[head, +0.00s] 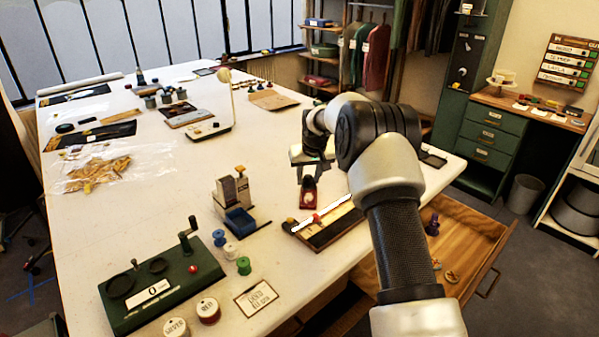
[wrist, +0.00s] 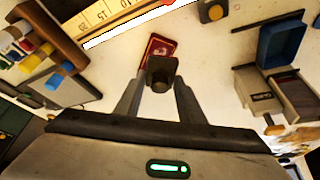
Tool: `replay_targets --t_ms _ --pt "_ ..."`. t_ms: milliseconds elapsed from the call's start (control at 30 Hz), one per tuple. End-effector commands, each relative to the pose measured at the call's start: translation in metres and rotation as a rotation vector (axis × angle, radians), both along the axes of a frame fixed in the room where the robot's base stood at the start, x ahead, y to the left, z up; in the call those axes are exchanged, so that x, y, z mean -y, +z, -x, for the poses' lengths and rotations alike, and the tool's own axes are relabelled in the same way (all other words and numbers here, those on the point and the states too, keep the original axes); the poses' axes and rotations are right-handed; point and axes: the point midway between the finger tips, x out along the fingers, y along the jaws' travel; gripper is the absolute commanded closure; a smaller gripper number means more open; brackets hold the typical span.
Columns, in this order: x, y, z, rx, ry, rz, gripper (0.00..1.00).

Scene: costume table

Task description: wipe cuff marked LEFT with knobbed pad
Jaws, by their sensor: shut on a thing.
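My gripper (head: 311,172) hangs over the right part of the white table. In the wrist view its two fingers (wrist: 160,85) are closed on a dark knob (wrist: 163,69), which I take to be the handle of the knobbed pad. A small red, gold-edged piece (wrist: 158,47) shows just beyond the knob. It also shows below the gripper in the head view (head: 308,199). I cannot tell whether it is the pad's base or a separate thing beneath. I cannot make out a cuff marked LEFT in either view.
A ruler board (head: 322,226) with a white strip lies close by, near the table's edge. A grey dispenser with a blue tray (head: 239,222) stands to the left. Spools and a green crank device (head: 150,290) are nearer. An open wooden drawer (head: 470,240) juts out at right.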

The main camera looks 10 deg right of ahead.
Motion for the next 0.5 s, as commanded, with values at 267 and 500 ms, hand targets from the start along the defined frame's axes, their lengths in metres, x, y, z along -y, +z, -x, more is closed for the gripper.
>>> replay_targets --t_ms 267,500 --pt "0.000 -0.011 0.000 -0.001 0.000 0.000 0.91" --pt "0.000 -0.035 0.000 -0.001 0.000 0.000 0.91"
